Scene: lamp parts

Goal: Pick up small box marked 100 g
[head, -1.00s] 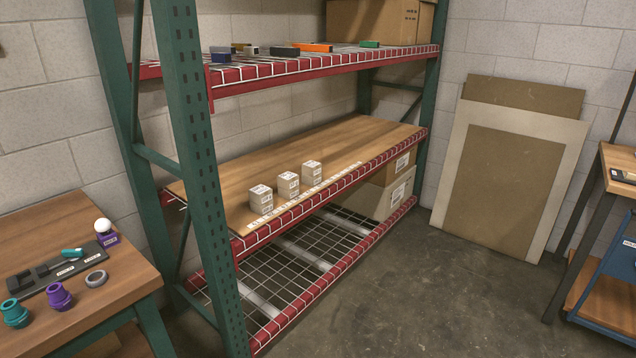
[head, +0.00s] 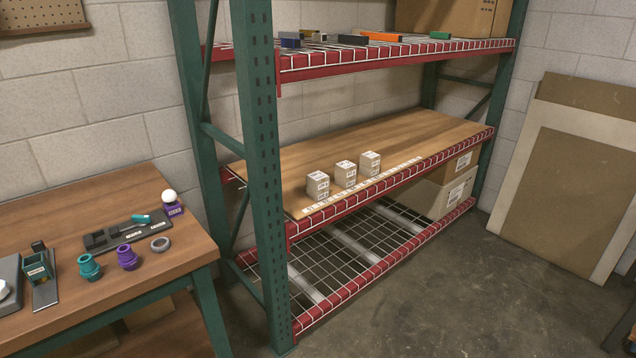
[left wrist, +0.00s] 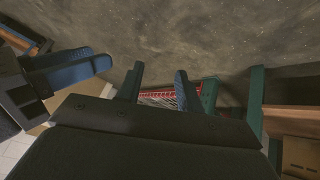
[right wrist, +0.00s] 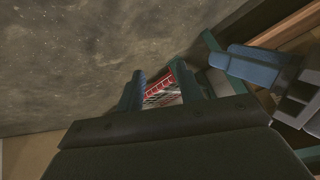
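Three small pale boxes with white labels stand in a slanting row on the wooden middle shelf (head: 420,137): a near left box (head: 318,186), a middle box (head: 345,174) and a far right box (head: 370,163). The print is too small to tell which is marked 100 g. Neither gripper shows in the head view. My left gripper (left wrist: 125,80) shows in the left wrist view with its blue fingers apart and nothing between them. My right gripper (right wrist: 190,78) shows in the right wrist view, also open and empty. Both are away from the boxes.
A green rack post (head: 262,180) stands left of the boxes. A label strip runs along the shelf's front edge. A wooden bench (head: 150,270) with lamp parts stands at left. Large cartons (head: 452,195) sit on the lower shelf. The floor (head: 440,300) in front is clear.

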